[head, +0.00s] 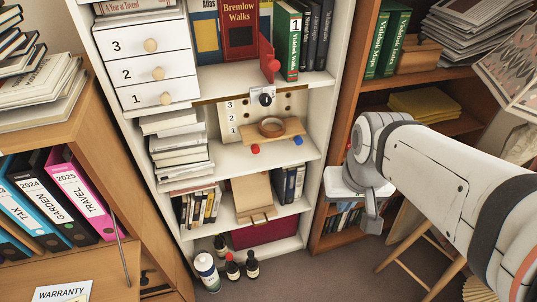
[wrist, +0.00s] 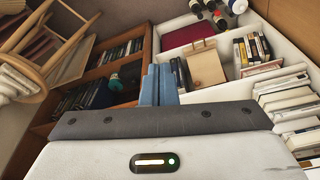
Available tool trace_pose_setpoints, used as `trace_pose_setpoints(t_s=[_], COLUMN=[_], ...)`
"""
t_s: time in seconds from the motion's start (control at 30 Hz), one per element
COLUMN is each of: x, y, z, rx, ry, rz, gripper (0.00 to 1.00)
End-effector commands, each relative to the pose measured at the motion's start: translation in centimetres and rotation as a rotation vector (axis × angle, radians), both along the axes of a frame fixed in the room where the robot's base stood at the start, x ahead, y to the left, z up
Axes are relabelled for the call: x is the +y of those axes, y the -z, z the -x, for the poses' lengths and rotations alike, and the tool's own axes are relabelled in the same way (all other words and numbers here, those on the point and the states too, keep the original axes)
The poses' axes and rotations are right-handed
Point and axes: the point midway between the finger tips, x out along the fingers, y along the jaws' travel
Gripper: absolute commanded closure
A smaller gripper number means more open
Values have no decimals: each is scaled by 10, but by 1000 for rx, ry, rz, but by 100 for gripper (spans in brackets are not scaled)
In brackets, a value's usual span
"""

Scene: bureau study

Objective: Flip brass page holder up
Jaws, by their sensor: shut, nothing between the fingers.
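A tan wooden board (head: 254,192) leans on the lower shelf of the white bookcase, and it also shows in the wrist view (wrist: 207,68). A small brass-coloured piece (head: 260,218) sits at the board's lower front edge; it looks like the page holder, but its position is too small to tell. My gripper (wrist: 158,70) shows its blue fingers together and empty in the wrist view. In the head view my wrist is right of the white bookcase, apart from the board, and the fingertips are not clearly visible.
Dark books (head: 291,183) stand right of the board, and small books (head: 198,205) stand left. Bottles (head: 231,266) stand on the floor in front. A wooden stool (head: 415,245) is at the right.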

Motion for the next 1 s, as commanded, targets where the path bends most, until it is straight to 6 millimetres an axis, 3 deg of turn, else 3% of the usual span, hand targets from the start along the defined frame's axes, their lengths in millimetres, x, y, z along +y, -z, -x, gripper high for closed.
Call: trace_pose_setpoints(t_s=[0.1, 0.17, 0.47, 0.8, 1.0], x=[3, 16, 52, 87, 96], y=[18, 33, 135, 250, 325], z=[-3, -5, -30, -78, -115], rx=[56, 111, 554, 1107, 1444], ry=[47, 92, 512, 1015, 1295], rz=[-36, -72, -342, -610, -750], gripper=[100, 100, 100, 100, 100])
